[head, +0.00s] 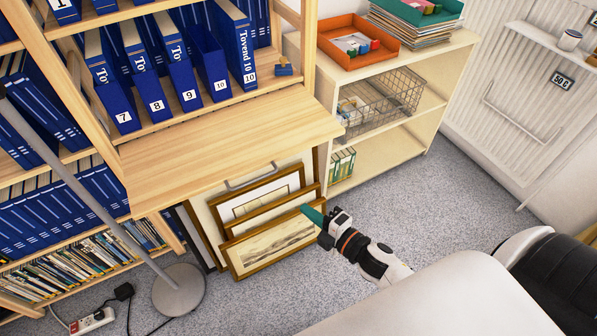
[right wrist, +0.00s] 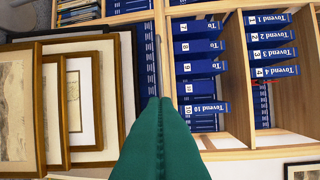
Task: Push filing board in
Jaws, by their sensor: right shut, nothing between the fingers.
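The filing board (head: 235,140) is a pale wooden panel. It sticks out level from the tall shelf unit, below the row of blue numbered binders. My right gripper (head: 310,212) has green fingers, which are shut and empty. In the head view it shows below the board's right front part, in front of the framed prints (head: 262,250). I cannot tell whether it touches a frame. In the right wrist view the shut green fingers (right wrist: 161,110) point toward the shelf, with the framed prints (right wrist: 90,100) to the left. My left gripper is not in view.
Several framed prints lean below the board. A floor lamp base (head: 179,290) stands at the left, near a power strip (head: 92,321). A low shelf (head: 400,125) with an orange tray (head: 355,42) and wire basket (head: 385,98) stands right. Carpet (head: 440,200) is clear between.

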